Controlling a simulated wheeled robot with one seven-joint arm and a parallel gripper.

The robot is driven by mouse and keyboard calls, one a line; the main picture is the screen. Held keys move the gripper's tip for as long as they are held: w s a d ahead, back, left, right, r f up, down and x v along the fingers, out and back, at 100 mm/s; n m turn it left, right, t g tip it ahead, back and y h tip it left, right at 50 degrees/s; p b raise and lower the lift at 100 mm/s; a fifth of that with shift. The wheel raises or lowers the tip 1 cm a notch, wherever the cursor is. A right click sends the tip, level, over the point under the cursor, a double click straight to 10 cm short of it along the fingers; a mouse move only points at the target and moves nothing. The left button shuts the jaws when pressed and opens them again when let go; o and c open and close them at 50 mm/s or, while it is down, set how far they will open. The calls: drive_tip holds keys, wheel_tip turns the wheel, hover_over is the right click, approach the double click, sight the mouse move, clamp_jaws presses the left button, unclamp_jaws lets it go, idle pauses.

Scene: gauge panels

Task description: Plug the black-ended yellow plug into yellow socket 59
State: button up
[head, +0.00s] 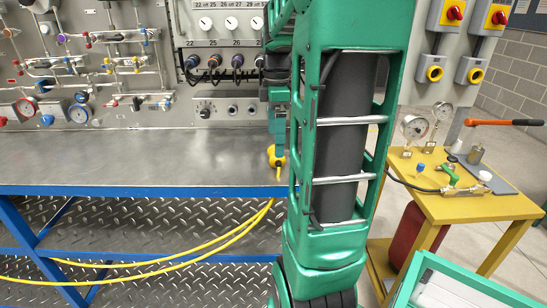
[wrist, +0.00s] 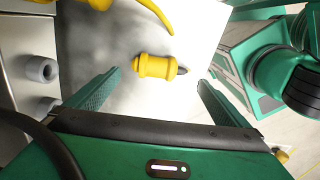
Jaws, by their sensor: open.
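In the wrist view, a yellow plug (wrist: 157,66) with a black tip lies on the bright metal surface, between and just beyond the fingertips of my gripper (wrist: 160,79). The jaws are open and apart from the plug on both sides. Its black tip points right. In the head view, a yellow plug-like piece (head: 276,156) shows at the bench's right end, partly hidden by my arm. Two yellow sockets, the left one (head: 435,73) and the right one (head: 475,75), are on the wall panel at right. Their numbers are too small to read.
A metal-topped blue bench (head: 120,160) stands at left, its top mostly clear. Yellow cables (head: 215,242) hang from its front edge. A yellow cart (head: 450,207) with gauges and tools stands at right. Grey connectors (wrist: 42,69) stick out at the left of the wrist view.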

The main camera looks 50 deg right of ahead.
drive_tip(key=shift+f, duration=0.5)
drive_tip(key=shift+d+f, duration=0.15)
drive_tip(key=shift+f, duration=1.2)
drive_tip(key=shift+d+f, duration=0.1)
drive_tip(key=shift+f, duration=1.2)
drive_tip(key=c, duration=1)
drive_tip(key=shift+c, duration=0.2)
drive_tip(key=shift+r, duration=0.2)
